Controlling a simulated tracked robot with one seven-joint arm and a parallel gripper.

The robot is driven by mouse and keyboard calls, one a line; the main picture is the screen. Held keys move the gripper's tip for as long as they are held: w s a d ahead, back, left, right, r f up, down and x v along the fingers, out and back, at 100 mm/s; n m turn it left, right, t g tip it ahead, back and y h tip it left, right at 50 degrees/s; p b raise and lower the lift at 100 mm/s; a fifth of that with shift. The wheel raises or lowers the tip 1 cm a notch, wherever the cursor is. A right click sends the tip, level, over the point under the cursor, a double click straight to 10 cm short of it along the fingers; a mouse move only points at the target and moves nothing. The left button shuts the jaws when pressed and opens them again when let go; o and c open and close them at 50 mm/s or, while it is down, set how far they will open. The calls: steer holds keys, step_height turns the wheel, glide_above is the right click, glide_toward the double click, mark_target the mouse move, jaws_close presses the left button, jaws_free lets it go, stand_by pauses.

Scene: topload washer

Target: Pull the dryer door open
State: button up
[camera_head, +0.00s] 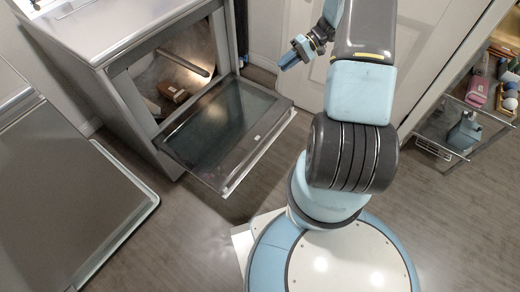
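The dryer (112,77) is a grey metal box at the upper left. Its door (222,130) is a flat panel with a dark glass pane, hinged along the bottom of the opening. The door is folded down and out, close to level, and the opening (195,45) stands uncovered. My gripper (285,62) is above and to the right of the door's far corner, apart from it in the picture. Its blue fingertips are small and seen at an angle, so I cannot tell whether they are open. I see nothing held.
A brown object (172,92) lies inside the dryer. Another grey appliance (62,185) stands at the lower left. A shelf rack (455,130) with bottles and other items is at the right. A white panelled door (300,25) is behind my arm. Wooden floor (185,235) is clear below the dryer door.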

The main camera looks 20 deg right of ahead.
steer(key=s+d+f+m+t+y, duration=0.1)
steer(key=s+f+m+t+y, duration=0.2)
steer(key=f, duration=1.3)
steer(key=s+d+f+m+t+y, duration=0.1)
steer(key=s+f+t, duration=0.35)
steer(key=f, duration=1.15)
steer(key=s+a+f+m+t, duration=0.2)
steer(key=s+a+f+t, duration=0.15)
steer(key=s+f, duration=0.55)
steer(key=w+f+x, duration=0.1)
steer(key=f+x, duration=0.1)
steer(key=x, duration=1.2)
steer(key=shift+w+d+f+g+h, duration=0.25)
steer(key=shift+d+f+g+h, duration=0.05)
steer(key=shift+d+f+h, duration=0.1)
jaws_close()
